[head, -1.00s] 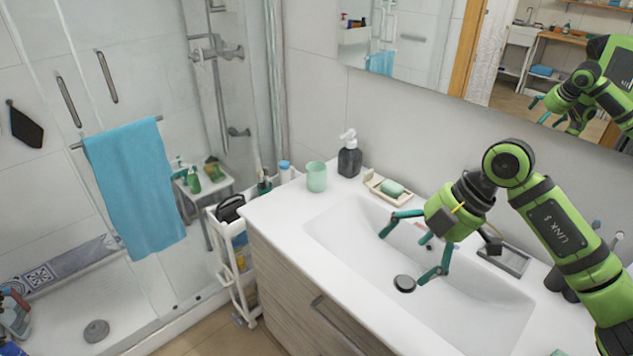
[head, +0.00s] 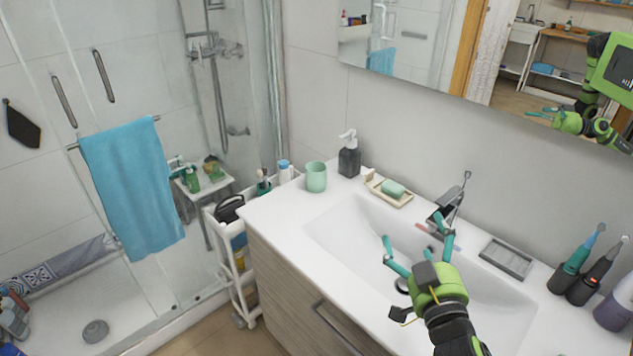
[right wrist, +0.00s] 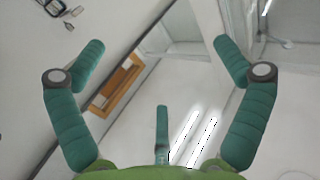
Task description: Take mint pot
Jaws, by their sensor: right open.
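The mint pot (head: 316,177) is a pale green, open-topped cup. It stands upright near the far left corner of the white washbasin counter in the head view. My right gripper (head: 415,238) is open and empty over the sink, to the right of the pot and nearer the camera, clearly apart from it. In the right wrist view my open fingers (right wrist: 159,62) show nothing between them but distant walls and light strips; the pot does not show there. My left gripper is not in view.
A dark soap dispenser (head: 349,158) stands just right of the pot, with a soap dish (head: 402,200) beyond it. The faucet (head: 443,218) rises behind the sink. Electric toothbrushes (head: 577,262) stand at the right. A white cart (head: 222,240) is left of the counter.

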